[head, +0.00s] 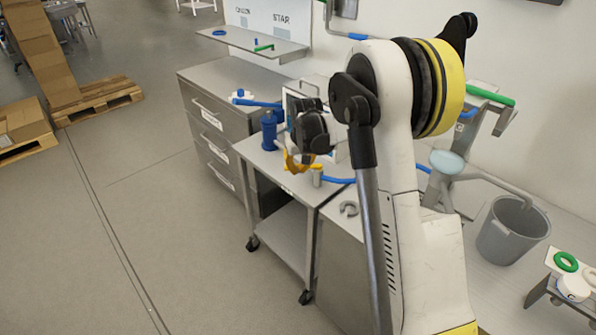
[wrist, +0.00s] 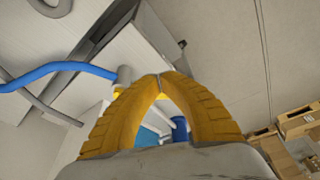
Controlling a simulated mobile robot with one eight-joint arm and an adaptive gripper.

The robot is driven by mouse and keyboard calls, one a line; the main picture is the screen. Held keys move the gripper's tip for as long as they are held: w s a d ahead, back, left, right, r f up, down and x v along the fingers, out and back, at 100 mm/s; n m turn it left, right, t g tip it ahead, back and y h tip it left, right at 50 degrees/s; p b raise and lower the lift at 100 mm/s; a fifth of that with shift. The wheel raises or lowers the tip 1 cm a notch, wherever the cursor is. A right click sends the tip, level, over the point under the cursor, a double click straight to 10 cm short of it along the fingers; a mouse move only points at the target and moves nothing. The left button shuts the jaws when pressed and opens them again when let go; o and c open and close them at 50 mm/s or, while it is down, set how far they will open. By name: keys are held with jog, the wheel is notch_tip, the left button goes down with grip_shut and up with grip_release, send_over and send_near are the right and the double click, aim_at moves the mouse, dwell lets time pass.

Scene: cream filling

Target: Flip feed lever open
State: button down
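My gripper (wrist: 160,77) has two yellow ribbed fingers that arch together, and their tips meet with nothing seen between them. In the head view my gripper (head: 297,166) is partly hidden by my arm, over the metal cart. A curved blue handle (head: 338,180) on a grey post (head: 317,175) stands just right of it. In the wrist view the blue handle (wrist: 60,69) runs left from the grey post (wrist: 124,75), close beside the left finger. Another blue lever (head: 258,103) sticks out left above a blue cylinder (head: 269,132). Which one is the feed lever is not clear.
The wheeled metal cart (head: 282,183) stands beside a drawer cabinet (head: 213,130). A grey bucket (head: 512,230) is at the right. Cardboard boxes on a pallet (head: 98,99) are at the far left. The floor (head: 150,215) left of the cart is clear.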

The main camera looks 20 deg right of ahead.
jog(key=p+v, duration=0.1)
jog(key=v, duration=0.4)
jog(key=shift+w+a+r, duration=0.15)
jog(key=shift+r, duration=0.1)
jog(key=s+a+r+t, duration=0.1)
jog(key=s+a+r, duration=0.2)
jog(key=s+r, duration=0.35)
jog(key=s+a+r+t, duration=0.1)
jog(key=s+a+r, duration=0.3)
jog(key=s+r, duration=0.25)
jog(key=s+a+t, duration=0.1)
jog(key=s+a, duration=0.1)
jog(key=s, duration=0.7)
jog(key=s+a+f+n, duration=0.1)
jog(key=s+a, duration=0.2)
jog(key=s, duration=0.6)
jog(key=shift+s+a+f+t, duration=0.15)
jog(key=shift+s+f+t, duration=0.1)
jog(key=shift+s+t, duration=0.15)
